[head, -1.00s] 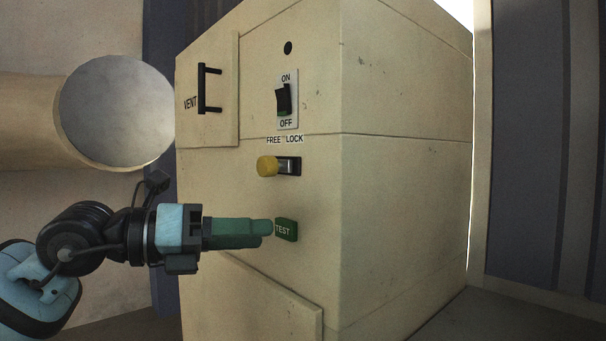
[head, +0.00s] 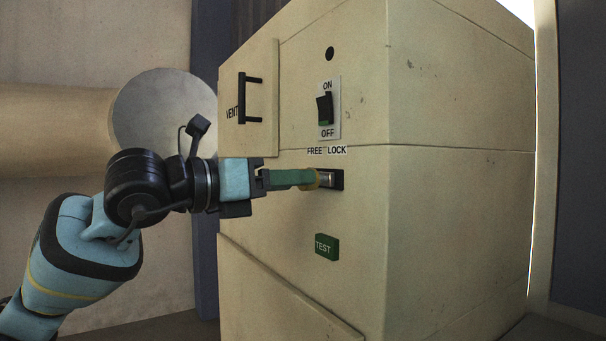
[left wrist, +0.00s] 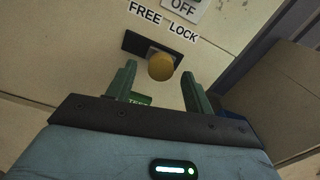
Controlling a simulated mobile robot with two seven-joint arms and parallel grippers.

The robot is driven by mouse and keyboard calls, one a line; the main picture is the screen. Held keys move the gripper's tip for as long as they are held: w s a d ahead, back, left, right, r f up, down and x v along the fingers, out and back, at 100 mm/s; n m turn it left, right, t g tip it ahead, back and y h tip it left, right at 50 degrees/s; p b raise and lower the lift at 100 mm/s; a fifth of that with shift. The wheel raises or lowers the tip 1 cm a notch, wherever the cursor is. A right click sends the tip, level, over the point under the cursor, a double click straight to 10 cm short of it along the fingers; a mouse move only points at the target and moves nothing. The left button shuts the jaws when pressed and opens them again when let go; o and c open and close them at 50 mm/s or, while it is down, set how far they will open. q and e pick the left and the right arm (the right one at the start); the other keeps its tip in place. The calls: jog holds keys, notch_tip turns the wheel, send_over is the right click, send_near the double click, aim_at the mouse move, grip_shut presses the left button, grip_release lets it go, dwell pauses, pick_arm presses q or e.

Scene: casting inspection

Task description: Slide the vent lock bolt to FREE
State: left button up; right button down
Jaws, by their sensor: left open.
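The vent lock bolt has a round yellow knob (left wrist: 161,67) on a metal shank in a dark slot (left wrist: 133,42) under the labels FREE and LOCK. In the left wrist view the empty dark part of the slot is on the FREE side, and the knob is toward LOCK. My left gripper (left wrist: 159,70) is open, with its green fingertips on either side of the knob and a visible gap at each. In the head view the left gripper (head: 312,179) covers most of the knob; the slot (head: 338,180) shows just past it. My right gripper is not in view.
The beige cabinet (head: 460,210) carries an ON/OFF switch (head: 325,108) above the slot and a green TEST button (head: 327,246) below. A VENT door with a black handle (head: 242,98) is at upper left. A large round duct (head: 165,115) stands behind my left arm.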

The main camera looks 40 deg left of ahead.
pick_arm(q)
jog(key=shift+p+x, duration=0.3)
jog(key=shift+x, duration=1.5)
